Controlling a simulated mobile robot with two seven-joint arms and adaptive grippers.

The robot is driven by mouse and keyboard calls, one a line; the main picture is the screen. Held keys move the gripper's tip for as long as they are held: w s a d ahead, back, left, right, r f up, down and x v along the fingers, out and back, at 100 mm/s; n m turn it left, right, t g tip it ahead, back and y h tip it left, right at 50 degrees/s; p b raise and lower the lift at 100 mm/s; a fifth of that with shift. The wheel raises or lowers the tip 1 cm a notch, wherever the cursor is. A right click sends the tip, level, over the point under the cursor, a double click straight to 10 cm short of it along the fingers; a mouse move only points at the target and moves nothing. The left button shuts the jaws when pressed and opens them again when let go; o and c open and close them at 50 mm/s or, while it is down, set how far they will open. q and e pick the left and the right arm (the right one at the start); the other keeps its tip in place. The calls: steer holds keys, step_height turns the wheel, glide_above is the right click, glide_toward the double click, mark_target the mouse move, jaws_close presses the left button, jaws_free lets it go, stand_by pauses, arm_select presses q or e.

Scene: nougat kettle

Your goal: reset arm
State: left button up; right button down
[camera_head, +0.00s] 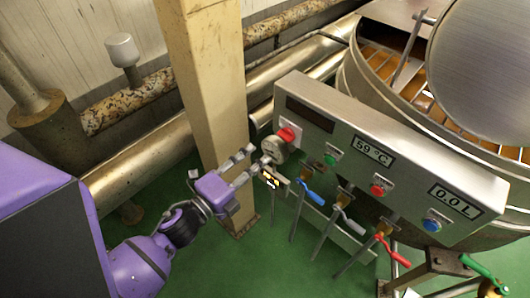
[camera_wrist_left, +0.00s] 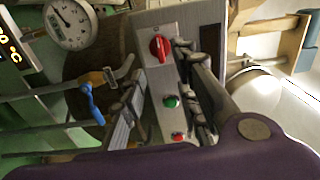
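My left gripper (camera_head: 257,158) is in front of the left end of the grey control panel (camera_head: 400,150), near the red rotary knob (camera_head: 287,135) and the round gauge (camera_head: 273,149). Its two fingers are spread with nothing seen between them. In the left wrist view the open left gripper (camera_wrist_left: 165,85) frames the panel face, with the red knob (camera_wrist_left: 159,47) and a green button (camera_wrist_left: 170,101) seen behind the gap. I cannot tell whether a finger touches the knob or gauge. My right gripper is in neither view.
Valves with blue (camera_head: 312,193), grey (camera_head: 348,222) and red (camera_head: 392,251) handles hang below the panel. A beige post (camera_head: 205,90) stands close behind my left gripper. The large kettle (camera_head: 358,72) is behind the panel. Green floor (camera_head: 215,270) is clear at lower middle.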

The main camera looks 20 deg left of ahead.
arm_select(q)
steer(key=shift+s+a, duration=0.1)
steer(key=shift+s, duration=0.3)
